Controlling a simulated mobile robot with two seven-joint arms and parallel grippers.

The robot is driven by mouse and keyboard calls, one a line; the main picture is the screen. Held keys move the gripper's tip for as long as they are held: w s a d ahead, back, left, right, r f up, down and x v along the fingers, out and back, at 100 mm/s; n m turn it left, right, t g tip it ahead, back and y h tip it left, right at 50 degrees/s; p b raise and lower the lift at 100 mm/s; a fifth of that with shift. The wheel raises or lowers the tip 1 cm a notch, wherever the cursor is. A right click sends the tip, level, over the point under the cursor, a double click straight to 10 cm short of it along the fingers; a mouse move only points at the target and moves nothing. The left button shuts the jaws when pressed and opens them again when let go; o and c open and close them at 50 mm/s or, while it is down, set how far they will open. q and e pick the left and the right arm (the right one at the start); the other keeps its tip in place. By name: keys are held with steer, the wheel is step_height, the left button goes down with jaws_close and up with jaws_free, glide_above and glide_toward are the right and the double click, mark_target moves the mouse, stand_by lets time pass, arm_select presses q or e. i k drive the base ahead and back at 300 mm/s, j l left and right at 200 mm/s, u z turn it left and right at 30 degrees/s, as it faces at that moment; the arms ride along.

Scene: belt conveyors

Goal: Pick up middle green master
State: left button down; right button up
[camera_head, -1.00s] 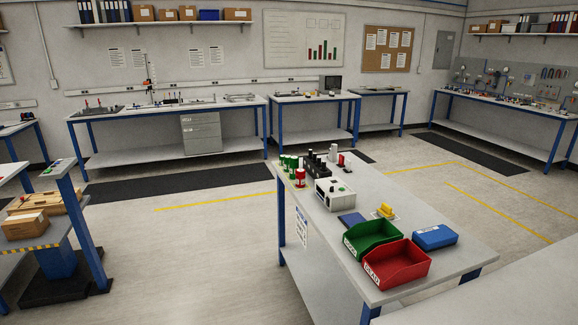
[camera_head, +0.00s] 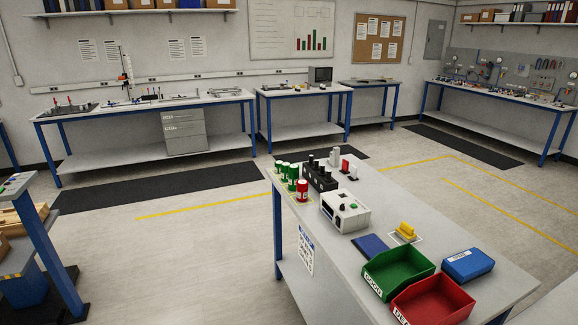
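Several green masters (camera_head: 287,171) stand upright in a small group at the far left end of the workbench (camera_head: 400,216). They look like small green cylinders with pale marks. A red cylinder (camera_head: 302,190) stands just to their right and nearer. The green ones overlap, so the middle one is hard to single out. Neither of my grippers is in view.
A black block with dark cylinders (camera_head: 319,178) and a white device (camera_head: 345,210) stand beside the masters. A green bin (camera_head: 398,272), a red bin (camera_head: 433,302) and a blue box (camera_head: 468,264) sit nearer. Open floor lies left of the bench (camera_head: 190,250).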

mark_target(284, 165)
steer(key=i+j+z, duration=0.1)
steer(key=i+j, duration=0.25)
steer(key=i, duration=0.25)
steer(key=i+j+z, duration=0.15)
steer(key=i+j, duration=0.3)
steer(key=i, duration=0.1)
